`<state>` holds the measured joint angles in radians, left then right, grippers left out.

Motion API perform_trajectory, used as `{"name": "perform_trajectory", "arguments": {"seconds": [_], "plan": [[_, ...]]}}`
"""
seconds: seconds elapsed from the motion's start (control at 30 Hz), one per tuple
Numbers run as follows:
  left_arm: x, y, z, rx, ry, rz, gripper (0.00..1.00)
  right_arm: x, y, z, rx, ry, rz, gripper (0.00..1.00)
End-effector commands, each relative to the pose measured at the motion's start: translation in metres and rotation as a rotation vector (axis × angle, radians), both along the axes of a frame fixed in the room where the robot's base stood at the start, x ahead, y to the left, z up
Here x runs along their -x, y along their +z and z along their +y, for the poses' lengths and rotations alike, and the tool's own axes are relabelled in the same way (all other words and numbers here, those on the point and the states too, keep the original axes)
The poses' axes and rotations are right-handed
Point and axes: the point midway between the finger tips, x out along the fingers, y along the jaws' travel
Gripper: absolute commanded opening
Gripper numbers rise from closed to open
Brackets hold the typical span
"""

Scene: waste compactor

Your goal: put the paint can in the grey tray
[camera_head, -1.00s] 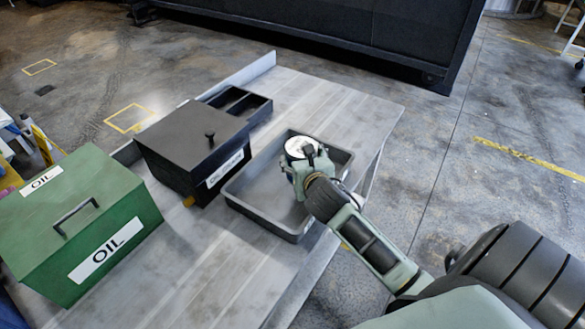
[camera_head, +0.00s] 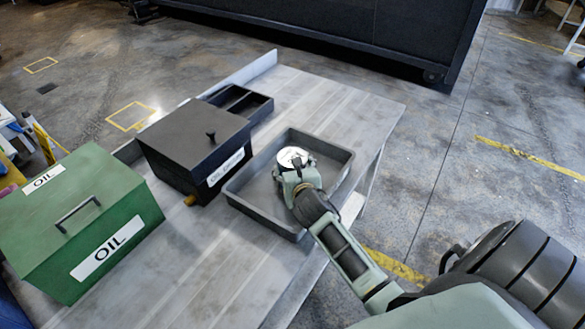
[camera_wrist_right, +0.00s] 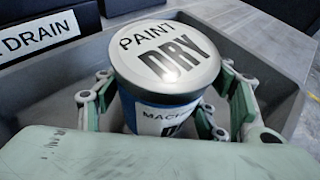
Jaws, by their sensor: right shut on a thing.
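The paint can (camera_wrist_right: 165,62) has a white lid reading "PAINT DRY" and a blue side; its lid also shows in the head view (camera_head: 292,157). My right gripper (camera_head: 297,172) is shut on the can, its fingers on both sides of it in the wrist view (camera_wrist_right: 168,105). The can is upright within the outline of the grey tray (camera_head: 337,152). The tray's walls (camera_wrist_right: 45,92) surround it in the wrist view. The can's base is hidden, so I cannot tell if it touches the tray floor. My left gripper is not in view.
A black lidded box (camera_head: 192,140) with a white label stands left of the tray, and a green OIL box (camera_head: 85,215) farther left. A small black divided tray (camera_head: 243,103) lies behind. The table (camera_head: 330,95) is clear behind the grey tray.

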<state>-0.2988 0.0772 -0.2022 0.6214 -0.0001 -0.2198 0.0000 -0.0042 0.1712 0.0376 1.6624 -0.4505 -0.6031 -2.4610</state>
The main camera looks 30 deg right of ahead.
Motion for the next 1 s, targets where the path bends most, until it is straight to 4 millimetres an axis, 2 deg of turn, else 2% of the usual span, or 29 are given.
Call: {"name": "perform_trajectory", "arguments": {"seconds": [0.03,0.23,0.63,0.77,1.0], "plan": [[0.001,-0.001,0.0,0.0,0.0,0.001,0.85,0.0,-0.002,0.0,0.0,0.0,0.001,0.66],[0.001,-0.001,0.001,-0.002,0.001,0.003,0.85,0.0,-0.001,0.0,0.0,0.0,0.001,0.83],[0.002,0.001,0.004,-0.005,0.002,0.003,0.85,0.0,0.003,0.0,-0.001,0.0,0.0,0.84],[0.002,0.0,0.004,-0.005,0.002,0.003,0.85,0.011,0.006,0.004,0.002,0.001,0.001,0.84],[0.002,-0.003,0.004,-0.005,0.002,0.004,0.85,0.048,0.022,0.019,0.002,0.002,0.0,0.84]]}}
